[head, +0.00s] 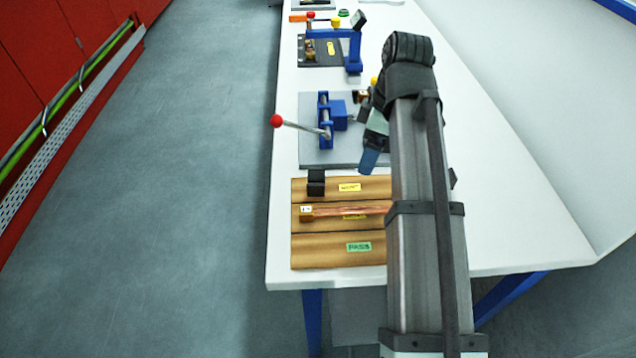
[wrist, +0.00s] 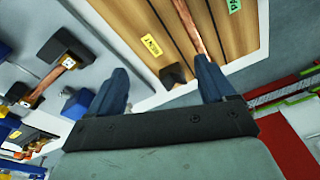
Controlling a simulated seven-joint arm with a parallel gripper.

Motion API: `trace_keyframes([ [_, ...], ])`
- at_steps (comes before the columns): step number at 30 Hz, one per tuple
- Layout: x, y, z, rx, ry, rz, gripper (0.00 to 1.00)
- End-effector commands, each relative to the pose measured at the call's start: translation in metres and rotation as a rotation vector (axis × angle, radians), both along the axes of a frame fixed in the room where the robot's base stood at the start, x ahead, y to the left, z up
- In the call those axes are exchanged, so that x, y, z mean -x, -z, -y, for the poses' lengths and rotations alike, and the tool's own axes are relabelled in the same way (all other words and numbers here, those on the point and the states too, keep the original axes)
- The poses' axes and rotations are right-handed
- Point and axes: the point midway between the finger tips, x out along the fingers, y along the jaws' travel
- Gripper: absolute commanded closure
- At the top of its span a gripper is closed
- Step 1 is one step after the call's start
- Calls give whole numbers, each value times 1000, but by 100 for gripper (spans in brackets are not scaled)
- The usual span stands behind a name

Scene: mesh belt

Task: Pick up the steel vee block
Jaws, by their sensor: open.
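A small dark block (head: 316,183), which looks like the steel vee block, sits at the far left corner of a wooden board (head: 306,250). In the wrist view the dark block (wrist: 174,76) shows between my fingers in the picture, at the board's edge, beyond the fingertips. My gripper (head: 372,150) is to the right of the block in the head view, above the bench and apart from it. In the wrist view my gripper (wrist: 162,67) has its two blue fingers wide apart with nothing between them. The block's groove is not clear.
A copper rod (head: 350,209) lies along the board, near yellow labels and a green PASS label (head: 358,247). Beyond it, a blue clamp (head: 326,122) with a red-knobbed lever (head: 276,120) stands on a grey plate. The white bench (head: 520,200) is clear to the right.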

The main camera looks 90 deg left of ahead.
Motion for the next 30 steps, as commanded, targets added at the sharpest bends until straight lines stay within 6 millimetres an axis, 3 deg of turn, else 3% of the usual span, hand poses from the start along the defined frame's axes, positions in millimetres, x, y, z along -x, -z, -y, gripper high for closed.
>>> trace_keyframes([
  [1,21,-6,-8,-9,-60,2,17],
  [3,43,-12,-12,-20,-134,3,17],
  [9,84,-24,-19,-40,-268,5,17],
  [14,94,-19,-19,-44,-299,5,17],
  [24,102,34,-19,-43,-298,5,17],
  [30,104,55,-20,-43,-297,5,17],
])
